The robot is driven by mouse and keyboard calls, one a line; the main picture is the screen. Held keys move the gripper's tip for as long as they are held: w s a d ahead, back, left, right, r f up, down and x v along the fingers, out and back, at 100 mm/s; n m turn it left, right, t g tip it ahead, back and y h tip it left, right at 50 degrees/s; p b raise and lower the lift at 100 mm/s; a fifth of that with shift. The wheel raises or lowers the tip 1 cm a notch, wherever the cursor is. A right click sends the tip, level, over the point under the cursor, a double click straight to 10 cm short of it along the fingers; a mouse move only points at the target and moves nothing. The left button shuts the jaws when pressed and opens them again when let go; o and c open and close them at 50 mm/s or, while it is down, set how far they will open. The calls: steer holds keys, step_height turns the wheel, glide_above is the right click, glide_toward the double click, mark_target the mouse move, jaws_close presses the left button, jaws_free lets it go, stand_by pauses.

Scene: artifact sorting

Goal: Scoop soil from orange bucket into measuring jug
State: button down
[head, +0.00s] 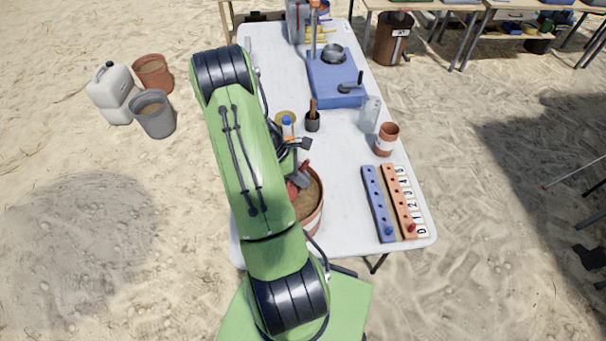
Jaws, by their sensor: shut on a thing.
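The orange bucket (316,214) stands on the near part of the white table and holds brown soil (309,187). My green arm covers its left side. My gripper (299,179) is low at the bucket's mouth, largely hidden behind the arm. It is shut on a scoop with red parts (292,190), over or in the soil; I cannot tell how deep it is or whether it carries soil. A clear container (369,114), which looks like the measuring jug, stands upright near the table's right edge, apart from my gripper.
On the white table (340,232), a terracotta cup (387,139) stands beside the jug. Blue and orange peg rails (378,204) with number cards lie at right.

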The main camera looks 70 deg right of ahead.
mark_target(306, 166)
steer(key=shift+f+b, duration=2.4)
steer(key=shift+f, duration=0.85)
steer(key=r+p, duration=0.2)
steer(key=r, duration=0.1)
steer(key=r+p, duration=0.5)
steer(key=r, duration=0.1)
steer(key=shift+s+d+r+p, duration=0.2)
steer(key=shift+s+d+p, duration=0.1)
steer(key=shift+s, duration=0.1)
steer(key=shift+s+r+t+y+p, duration=0.1)
steer(key=shift+s+t+y+p, duration=0.1)
steer(key=shift+t+y+p, duration=0.1)
steer(key=shift+s+d+t+y+p, duration=0.15)
steer(key=shift+t+y+p, duration=0.25)
steer(key=shift+t, duration=0.3)
steer(key=t, duration=0.1)
steer(key=t+y, duration=0.1)
steer(key=f+t+y, duration=0.1)
steer(key=shift+s+d+n, duration=0.2)
steer(key=shift+s+n, duration=0.05)
steer(key=shift+n, duration=0.05)
